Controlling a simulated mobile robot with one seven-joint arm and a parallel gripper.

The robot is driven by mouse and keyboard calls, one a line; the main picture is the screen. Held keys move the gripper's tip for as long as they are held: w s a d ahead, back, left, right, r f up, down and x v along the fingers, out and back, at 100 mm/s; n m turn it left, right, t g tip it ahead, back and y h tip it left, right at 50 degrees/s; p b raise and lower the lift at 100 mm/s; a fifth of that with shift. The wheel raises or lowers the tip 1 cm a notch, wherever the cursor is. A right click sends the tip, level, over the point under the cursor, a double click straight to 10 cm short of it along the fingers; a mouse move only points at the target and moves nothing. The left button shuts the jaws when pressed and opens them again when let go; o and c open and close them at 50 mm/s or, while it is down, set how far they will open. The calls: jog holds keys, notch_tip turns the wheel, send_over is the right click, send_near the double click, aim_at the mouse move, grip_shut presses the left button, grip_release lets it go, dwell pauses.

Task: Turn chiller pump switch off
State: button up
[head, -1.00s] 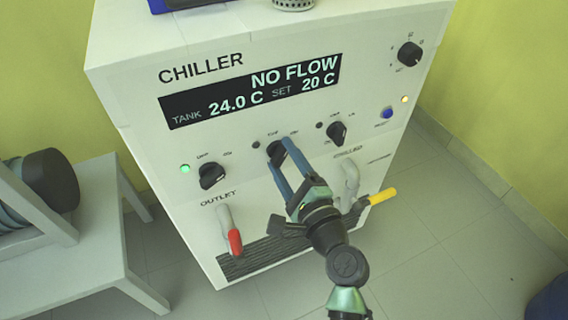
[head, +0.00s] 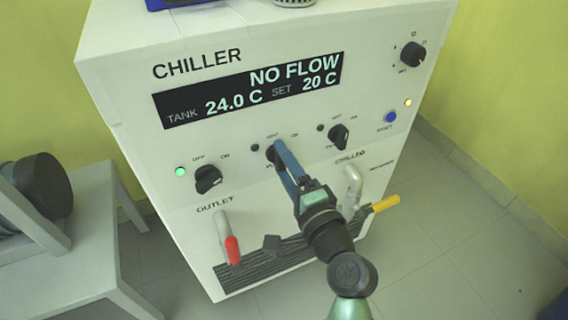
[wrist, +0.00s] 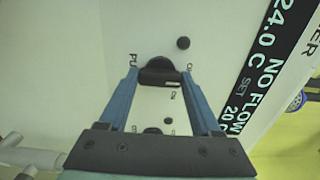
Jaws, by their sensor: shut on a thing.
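The pump switch is the middle black rotary knob (head: 270,154) on the white chiller front, below the display. It also shows in the wrist view (wrist: 159,64), with part of a "PU" label beside it. My gripper (head: 279,151) reaches it from below right. In the wrist view my gripper's blue fingers (wrist: 159,76) stand on both sides of the knob's bar, shut on it. A small white mark shows on the bar. The small lamp (head: 255,147) beside this knob is dark. In the head view the fingers hide part of the knob and its labels.
The display (head: 250,92) reads NO FLOW, tank 24.0 C, set 20 C. Black knobs stand left (head: 208,180) and right (head: 339,136); a green lamp (head: 180,172) is lit. The red-handled outlet (head: 232,250) and yellow-handled valve (head: 385,204) stick out below.

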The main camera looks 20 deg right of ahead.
jog(key=o, duration=1.4)
jog(key=s+p, duration=0.1)
jog(key=s, duration=1.2)
jog(key=shift+d+p, duration=0.2)
jog(key=shift+p, duration=0.2)
